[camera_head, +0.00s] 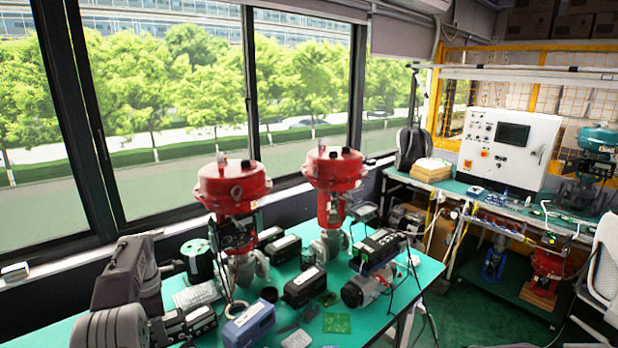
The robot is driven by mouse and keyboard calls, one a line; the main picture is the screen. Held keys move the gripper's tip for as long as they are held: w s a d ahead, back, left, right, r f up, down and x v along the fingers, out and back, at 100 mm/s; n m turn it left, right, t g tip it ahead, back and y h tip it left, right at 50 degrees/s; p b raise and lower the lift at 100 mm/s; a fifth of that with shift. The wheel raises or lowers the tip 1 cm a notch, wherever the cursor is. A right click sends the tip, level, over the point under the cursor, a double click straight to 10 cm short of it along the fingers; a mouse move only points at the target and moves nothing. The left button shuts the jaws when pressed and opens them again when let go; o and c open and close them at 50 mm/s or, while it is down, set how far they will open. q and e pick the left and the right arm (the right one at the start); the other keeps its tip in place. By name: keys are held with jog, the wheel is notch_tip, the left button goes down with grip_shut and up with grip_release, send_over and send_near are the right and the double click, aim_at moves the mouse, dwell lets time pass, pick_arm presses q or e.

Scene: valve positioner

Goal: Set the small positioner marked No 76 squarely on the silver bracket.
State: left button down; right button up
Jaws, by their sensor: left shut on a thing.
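My left arm comes in from the left edge, and its gripper (172,327) is low over the table's front left. It is shut on a small black box with a pale label (201,316), which looks like a positioner. The number on the label is too small to read, and the box's lower part is hard to make out. A small grey bracket-like plate (365,212) sits beside the right-hand red valve (333,172); I cannot tell for sure that it is the silver bracket. My right gripper is not in view.
The green table (345,268) also holds another red valve (233,190), black boxes (304,286) (284,249) (378,247), a blue box (249,323), a green circuit board (337,322) and a grey keypad-like plate (197,295). The windows stand close behind. A workbench is at the right.

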aim_at(184, 330)
pick_arm(q)
jog(key=shift+m, duration=0.7)
jog(key=d, duration=0.2)
jog(key=s+d+b, duration=0.1)
jog(key=d, duration=0.4)
jog(key=shift+s+r, duration=0.15)
jog(key=shift+r, duration=0.05)
jog(key=s+d+f+m+b, duration=0.1)
jog(key=s+d+f+m, duration=0.5)
jog(key=m, duration=0.5)
jog(key=s+d+f+m+b, duration=0.2)
jog(key=s+d+f+m, duration=0.4)
jog(key=m, duration=0.6)
jog(key=s+d, duration=0.1)
jog(key=s, duration=0.1)
jog(key=shift+s+d, duration=0.2)
jog(key=shift+s, duration=0.1)
jog(key=shift+s, duration=0.1)
